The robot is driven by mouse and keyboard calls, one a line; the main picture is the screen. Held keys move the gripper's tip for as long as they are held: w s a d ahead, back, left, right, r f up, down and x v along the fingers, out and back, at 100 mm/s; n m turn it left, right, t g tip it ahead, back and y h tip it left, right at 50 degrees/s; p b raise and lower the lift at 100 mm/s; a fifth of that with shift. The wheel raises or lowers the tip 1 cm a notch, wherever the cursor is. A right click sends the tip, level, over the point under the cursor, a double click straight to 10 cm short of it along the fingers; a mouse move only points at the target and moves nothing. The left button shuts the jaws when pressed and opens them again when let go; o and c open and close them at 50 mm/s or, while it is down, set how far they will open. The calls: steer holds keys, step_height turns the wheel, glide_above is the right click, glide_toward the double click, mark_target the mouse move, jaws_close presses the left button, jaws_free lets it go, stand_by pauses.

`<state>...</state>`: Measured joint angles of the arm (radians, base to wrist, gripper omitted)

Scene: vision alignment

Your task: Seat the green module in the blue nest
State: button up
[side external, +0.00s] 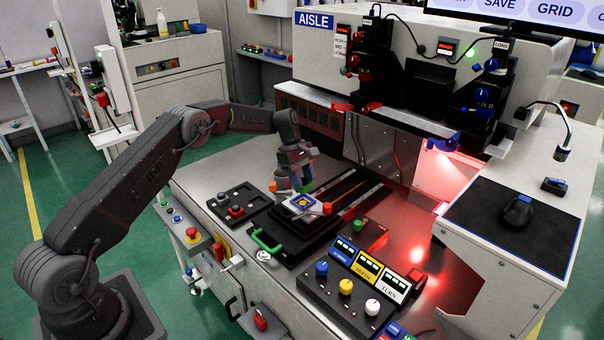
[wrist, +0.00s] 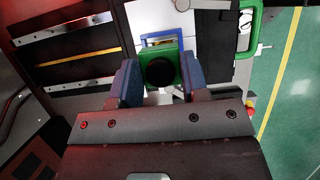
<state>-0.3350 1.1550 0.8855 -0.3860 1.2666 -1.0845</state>
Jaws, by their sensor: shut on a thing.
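The green module (wrist: 178,55) has a round black face and sits between the two blue fingers of my gripper (wrist: 158,82) in the wrist view. My gripper is shut on it. In the side view my gripper (side external: 298,180) is low over the fixture, and a small green part of the module (side external: 307,187) shows at the fingers. The blue nest (side external: 302,201) is a blue square frame on a pale plate, just below the gripper. In the wrist view a blue edge of the nest (wrist: 163,40) shows behind the module, which hides most of it. I cannot tell whether they touch.
The black fixture has a green handle (side external: 266,242) at its front left. A control box with coloured knobs (side external: 346,286) stands in front. Red and grey buttons on a black panel (side external: 238,203) lie to the left. The machine with black camera stages (side external: 374,75) stands behind.

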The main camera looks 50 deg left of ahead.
mark_target(302, 190)
steer(key=shift+f, duration=0.1)
stand_by(0.3)
steer(key=shift+f, duration=2.2)
steer(key=o, duration=1)
steer(key=v, duration=1.3)
steer(key=shift+a+r, duration=0.25)
steer(key=shift+r, duration=0.05)
